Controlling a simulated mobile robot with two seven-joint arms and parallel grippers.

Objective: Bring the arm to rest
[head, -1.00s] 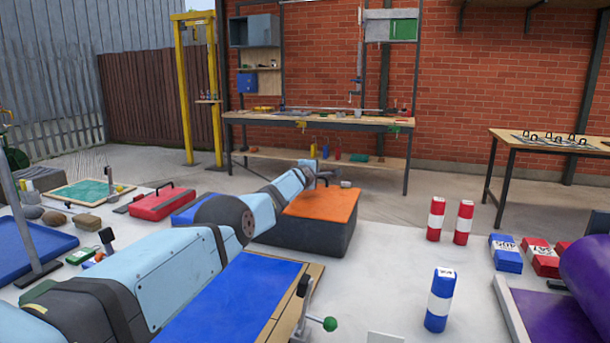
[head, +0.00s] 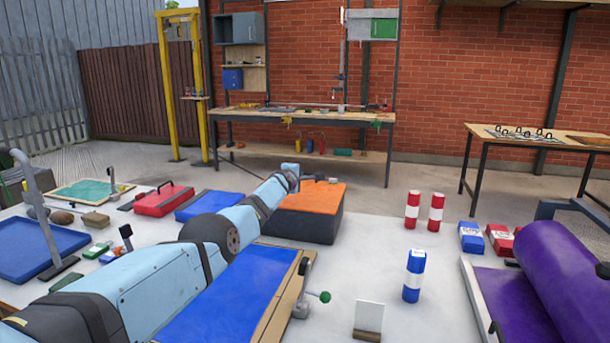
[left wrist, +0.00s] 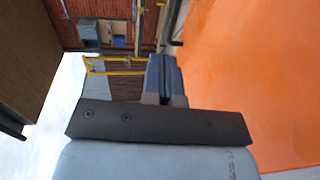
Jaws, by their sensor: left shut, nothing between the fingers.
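My left arm (head: 130,285) reaches in from the lower left of the head view, passing beside a blue-topped board. My left gripper (head: 312,178) is small there and partly hidden behind the wrist. In the left wrist view the gripper (left wrist: 163,65) is shut and empty, its fingers together. The orange surface (left wrist: 245,80) fills the right of that view, beside the fingers. I cannot tell whether the gripper touches the box. My right gripper is not in view.
A blue-topped board (head: 225,300) with a green-knobbed lever (head: 323,297) lies beside the arm. A red case (head: 163,200) and blue mat (head: 208,206) lie left. A workbench (head: 300,118) is behind.

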